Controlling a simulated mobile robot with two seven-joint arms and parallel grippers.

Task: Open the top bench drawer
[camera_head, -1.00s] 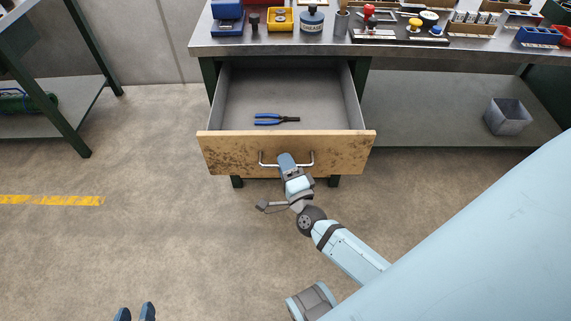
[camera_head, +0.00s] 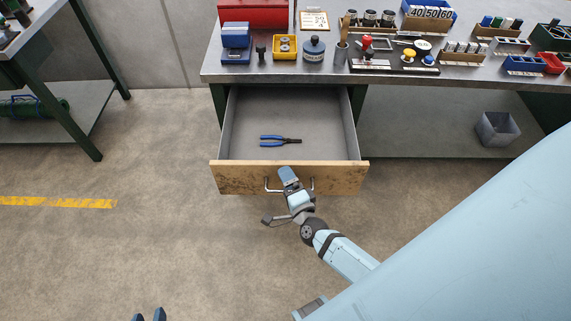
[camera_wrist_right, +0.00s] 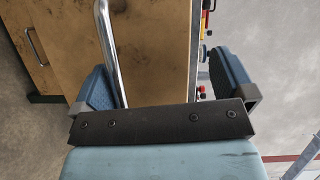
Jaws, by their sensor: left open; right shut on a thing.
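The top bench drawer is pulled well out of the workbench, and its wooden front (camera_head: 235,179) faces me in the head view. Its grey inside is open to view and holds blue-handled pliers (camera_head: 281,140). My right gripper (camera_head: 288,177) is at the metal drawer handle (camera_head: 267,186), shut on it. In the right wrist view the handle bar (camera_wrist_right: 108,45) runs beside the left-hand finger, and the wooden front lies beyond. My left gripper (camera_head: 149,315) is open and empty at the bottom edge, well away from the drawer; only its fingertips show.
The workbench top (camera_head: 280,72) carries several tools and trays, with a red toolbox (camera_head: 255,13) at the back. A grey bin (camera_head: 496,128) stands on the lower shelf at right. Another table (camera_head: 38,50) stands at left. The floor before the drawer is clear.

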